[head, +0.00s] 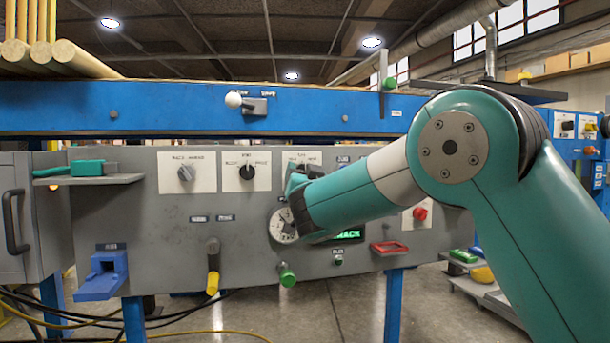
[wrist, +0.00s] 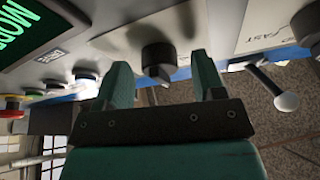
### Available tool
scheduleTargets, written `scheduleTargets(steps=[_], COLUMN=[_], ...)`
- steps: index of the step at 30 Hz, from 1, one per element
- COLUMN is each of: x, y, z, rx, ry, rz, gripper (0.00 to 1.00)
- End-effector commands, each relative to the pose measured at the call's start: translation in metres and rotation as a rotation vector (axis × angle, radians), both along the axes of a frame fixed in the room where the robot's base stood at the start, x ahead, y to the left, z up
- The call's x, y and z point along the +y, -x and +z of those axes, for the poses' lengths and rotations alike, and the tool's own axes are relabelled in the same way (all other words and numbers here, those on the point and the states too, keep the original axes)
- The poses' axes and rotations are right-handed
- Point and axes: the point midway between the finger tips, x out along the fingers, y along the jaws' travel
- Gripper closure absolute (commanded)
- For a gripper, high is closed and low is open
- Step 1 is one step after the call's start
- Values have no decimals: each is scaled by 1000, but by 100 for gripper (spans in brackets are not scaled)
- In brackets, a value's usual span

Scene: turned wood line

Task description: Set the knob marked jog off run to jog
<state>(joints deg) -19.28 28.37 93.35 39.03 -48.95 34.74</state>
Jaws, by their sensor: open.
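A white plate (head: 304,157) on the grey panel sits at the upper middle of the head view. Its lettering is too small to read, and my gripper hides most of it and its knob. In the wrist view a dark knob (wrist: 158,56) stands out from a pale plate, and its pointer setting cannot be made out. My gripper (wrist: 162,76) is open, with one finger on each side of that knob and gaps visible on both sides. In the head view my gripper (head: 292,185) is close in front of the panel.
Left of it are a black knob (head: 247,171) and a grey knob (head: 185,173) on similar plates. A white-balled lever (head: 234,100) sits on the blue beam above. A yellow-handled lever (head: 213,280), a green knob (head: 288,277) and a red-framed part (head: 389,248) are lower down.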

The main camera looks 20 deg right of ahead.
Motion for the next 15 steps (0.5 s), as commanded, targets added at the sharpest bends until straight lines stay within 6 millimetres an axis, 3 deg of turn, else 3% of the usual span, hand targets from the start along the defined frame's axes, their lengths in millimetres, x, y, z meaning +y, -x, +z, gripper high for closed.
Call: scheduleTargets(steps=[2,3,9,15], x=[0,0,0,0], y=[0,0,0,0], z=[0,0,0,0], rx=[0,0,0,1], ry=[0,0,0,7], rz=[0,0,0,-1], gripper=[37,42,87,86])
